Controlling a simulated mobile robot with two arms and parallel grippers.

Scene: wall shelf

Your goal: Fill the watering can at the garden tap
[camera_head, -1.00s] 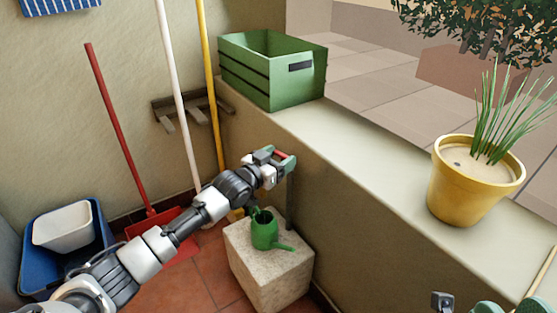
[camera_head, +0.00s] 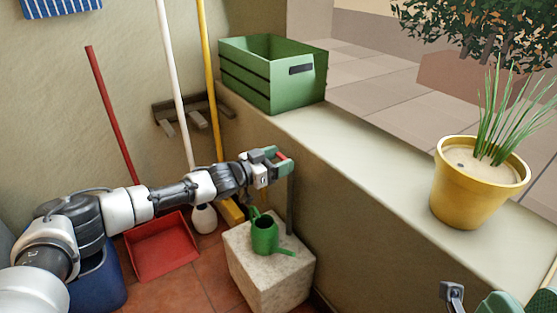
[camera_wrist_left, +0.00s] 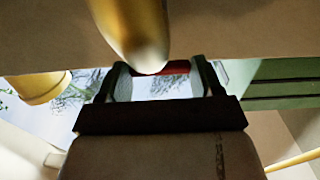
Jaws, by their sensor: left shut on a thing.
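The green watering can (camera_head: 264,238) stands upright on a pale stone block (camera_head: 265,276) against the low wall, below and in front of my left gripper (camera_head: 279,157). This gripper is shut on the red tap handle (camera_head: 281,156), which also shows between the fingers in the left wrist view (camera_wrist_left: 175,67). The brass tap body (camera_wrist_left: 133,30) fills the top of that view. In the head view the gripper hides most of the tap; a grey upright pipe (camera_head: 291,205) shows below it. I cannot see any water.
A green crate (camera_head: 268,98) and a yellow plant pot (camera_head: 470,200) stand on the wall ledge. A red dustpan (camera_head: 162,248), a white bottle (camera_head: 204,218) and long handles stand behind my left arm. A blue bin (camera_head: 105,285) is partly hidden by the arm.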

